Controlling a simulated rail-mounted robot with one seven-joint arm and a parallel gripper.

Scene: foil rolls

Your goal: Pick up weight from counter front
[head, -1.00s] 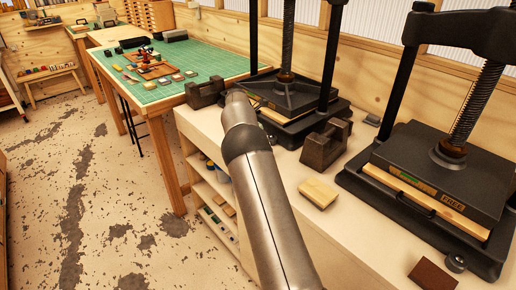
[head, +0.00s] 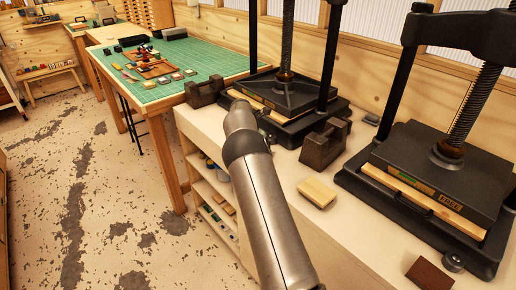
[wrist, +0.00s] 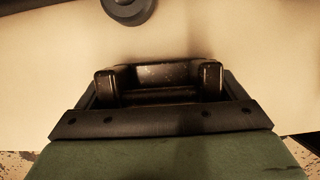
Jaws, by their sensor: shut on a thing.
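In the wrist view, my gripper (wrist: 158,88) is shut on a dark metal weight (wrist: 165,73), which sits between its two fingers. The weight is over the pale counter, near its front edge; I cannot tell whether it still touches the counter. In the head view my arm hides the gripper and this weight. Two other dark, notched weights show there: one (head: 204,92) at the counter's far left end, one (head: 325,144) between the two presses.
A far press (head: 285,95) and a near press (head: 435,175) stand on the counter (head: 345,235). A pale wood block (head: 317,193) and a brown block (head: 429,274) lie near its front. A green-topped table (head: 210,60) is beyond. Shelves are below the counter.

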